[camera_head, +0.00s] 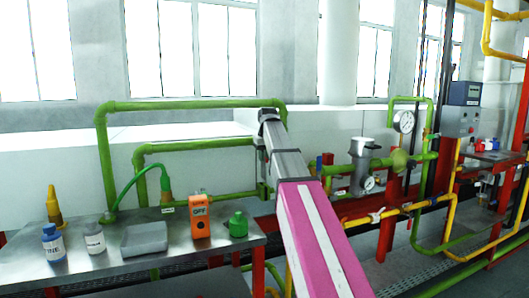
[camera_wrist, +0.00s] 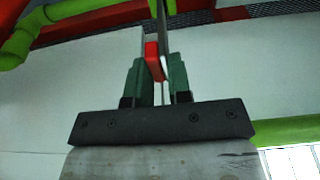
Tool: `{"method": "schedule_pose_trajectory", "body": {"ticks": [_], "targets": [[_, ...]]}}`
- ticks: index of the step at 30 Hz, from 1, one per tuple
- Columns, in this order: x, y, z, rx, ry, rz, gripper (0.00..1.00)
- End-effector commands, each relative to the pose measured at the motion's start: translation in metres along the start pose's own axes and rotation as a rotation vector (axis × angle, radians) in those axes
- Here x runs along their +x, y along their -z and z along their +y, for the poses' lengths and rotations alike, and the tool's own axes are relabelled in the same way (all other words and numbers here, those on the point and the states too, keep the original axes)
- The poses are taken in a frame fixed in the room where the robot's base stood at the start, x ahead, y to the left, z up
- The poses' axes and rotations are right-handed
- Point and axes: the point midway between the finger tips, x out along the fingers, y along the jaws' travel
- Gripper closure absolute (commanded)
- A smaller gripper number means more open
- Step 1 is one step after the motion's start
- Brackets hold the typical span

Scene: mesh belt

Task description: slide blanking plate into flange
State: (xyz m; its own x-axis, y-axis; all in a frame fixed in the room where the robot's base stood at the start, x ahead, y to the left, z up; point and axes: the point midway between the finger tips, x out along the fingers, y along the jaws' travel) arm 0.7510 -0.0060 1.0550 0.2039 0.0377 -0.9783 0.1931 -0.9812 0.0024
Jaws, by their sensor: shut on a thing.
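In the wrist view my gripper (camera_wrist: 160,68) has its two dark green fingers closed on a small red piece (camera_wrist: 152,58). Thin grey strips, seen nearly edge-on, rise beside it to the top edge; I take the held thing to be the blanking plate, but its full face does not show. In the head view my pink and grey arm reaches toward the green piping behind the bench, and my gripper is hidden there. I cannot clearly make out the flange in either view.
A metal bench (camera_head: 140,262) at left holds bottles, a grey tray (camera_head: 145,239), an orange box marked OFF (camera_head: 200,217) and a green fitting (camera_head: 238,224). Green pipes (camera_head: 190,104) run behind it. Valves and a gauge (camera_head: 404,122) stand at right. A pale wall (camera_wrist: 60,95) fills the wrist view's background.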

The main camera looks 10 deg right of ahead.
Motion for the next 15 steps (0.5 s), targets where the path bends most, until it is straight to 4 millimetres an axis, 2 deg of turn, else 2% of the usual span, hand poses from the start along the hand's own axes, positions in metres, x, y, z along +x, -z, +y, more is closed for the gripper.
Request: {"method": "schedule_pose_trajectory", "body": {"ticks": [6,15], "targets": [[0.013,-0.003,0.000,0.000,0.000,0.000,1.00],[0.015,-0.003,0.000,0.000,0.000,0.001,1.00]]}}
